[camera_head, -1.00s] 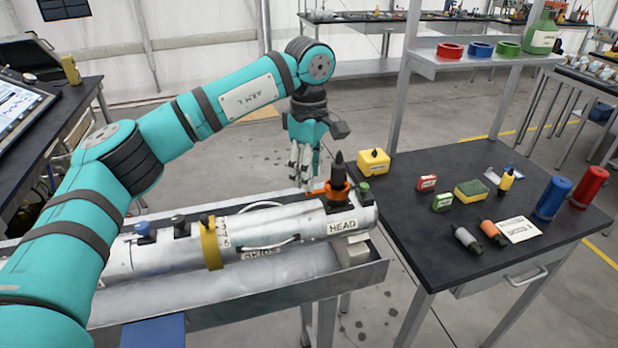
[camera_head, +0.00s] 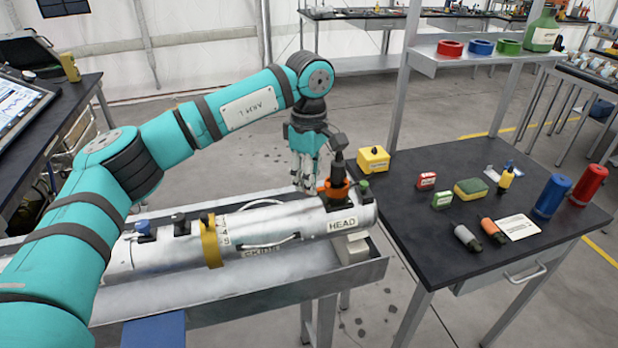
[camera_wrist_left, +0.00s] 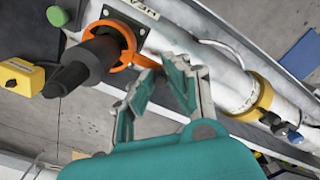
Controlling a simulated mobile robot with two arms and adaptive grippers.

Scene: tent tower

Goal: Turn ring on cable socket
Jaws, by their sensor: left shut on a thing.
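The orange ring (camera_head: 322,188) sits around the base of the upright black cable plug (camera_head: 338,168) at the head end of the grey cylinder (camera_head: 290,222). In the left wrist view the ring (camera_wrist_left: 128,48) circles the plug (camera_wrist_left: 92,62), and its orange handle reaches toward my fingertips. My left gripper (camera_head: 307,184) comes down from above, just left of the ring. In the wrist view its fingers (camera_wrist_left: 160,70) are shut on the ring's handle, whose end is partly hidden between them. My right gripper is not in view.
A green-capped fitting (camera_head: 363,188) stands close right of the ring. A yellow strap (camera_head: 210,242) and blue knob (camera_head: 143,228) are further left on the cylinder. The cylinder lies in a metal trough (camera_head: 255,308). A black table (camera_head: 410,235) on the right holds a yellow box (camera_head: 374,160) and several small items.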

